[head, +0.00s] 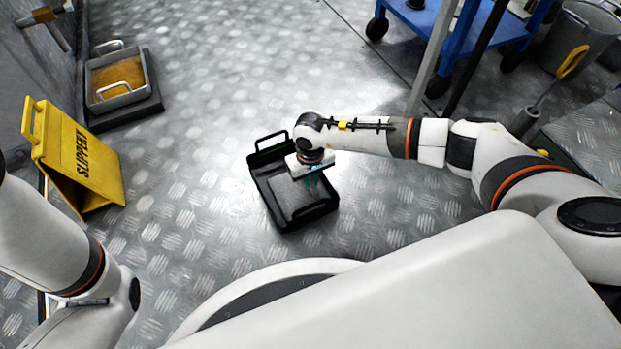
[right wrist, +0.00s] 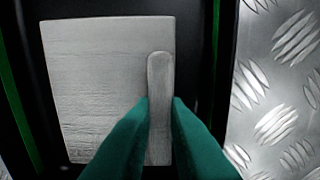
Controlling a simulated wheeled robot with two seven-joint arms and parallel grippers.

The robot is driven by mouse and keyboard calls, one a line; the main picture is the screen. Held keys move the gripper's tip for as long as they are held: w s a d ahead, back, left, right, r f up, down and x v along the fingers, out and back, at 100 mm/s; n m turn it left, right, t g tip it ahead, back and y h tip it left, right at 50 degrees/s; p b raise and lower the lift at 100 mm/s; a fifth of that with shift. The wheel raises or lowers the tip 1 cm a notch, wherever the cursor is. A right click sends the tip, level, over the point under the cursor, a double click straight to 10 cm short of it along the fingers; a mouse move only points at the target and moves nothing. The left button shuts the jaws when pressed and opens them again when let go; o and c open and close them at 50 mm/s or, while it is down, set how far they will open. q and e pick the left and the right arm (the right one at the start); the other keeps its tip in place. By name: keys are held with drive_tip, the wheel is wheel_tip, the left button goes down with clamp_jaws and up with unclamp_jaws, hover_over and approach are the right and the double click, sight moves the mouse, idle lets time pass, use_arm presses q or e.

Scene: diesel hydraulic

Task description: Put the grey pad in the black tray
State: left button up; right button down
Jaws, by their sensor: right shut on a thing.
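The black tray (head: 312,212) stands on the metal floor in front of me, with a raised handle at its far end. The grey pad (head: 284,194) is inside the tray's outline. My right gripper (head: 312,184) is over the tray, pointing down. In the right wrist view its green fingers (right wrist: 160,102) are shut on the upright grip strip of the grey pad (right wrist: 100,85). The tray's black walls (right wrist: 208,55) show around the pad. I cannot tell whether the pad rests on the tray's bottom. My left gripper is not in view.
A yellow "slippery" sign (head: 78,160) stands at the left. Behind it is a tray with an orange-brown filling (head: 118,75). A blue cart (head: 475,35) and a grey bucket (head: 585,40) are at the far right. The floor around the black tray is clear.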

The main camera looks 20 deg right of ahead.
drive_tip(key=shift+f, duration=0.2)
drive_tip(key=c, duration=1.4)
unclamp_jaws()
drive_tip(key=shift+c, duration=0.2)
drive_tip(key=shift+r, duration=0.15)
wheel_tip(320, 180, up, 12)
drive_tip(key=p, duration=0.9)
